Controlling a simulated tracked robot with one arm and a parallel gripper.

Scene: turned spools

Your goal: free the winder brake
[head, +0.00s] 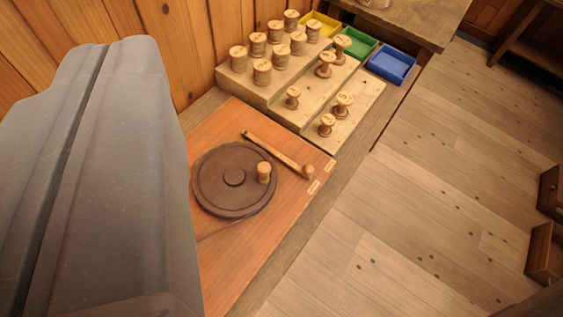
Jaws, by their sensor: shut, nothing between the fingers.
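The winder is a dark brown round disc (222,196) with a small hub and an upright wooden handle peg (264,171). It sits on a reddish-orange board (285,212). The brake looks to be the wooden lever (276,152) beside the disc's upper right, with a knob (308,171) at its right end. The lever's end points between two small pale labels, an upper (329,166) and a lower (313,187), seemingly nearer the lower; their writing is too small to read. My gripper (108,48) fills the left as a large grey shape, shut and empty, apart from the lever.
A stepped wooden rack (350,128) with several spools stands behind the board. Yellow (322,25), green (358,53) and blue (391,66) trays line the back. A plank wall (120,20) rises behind. The floor (420,220) at right is mostly open.

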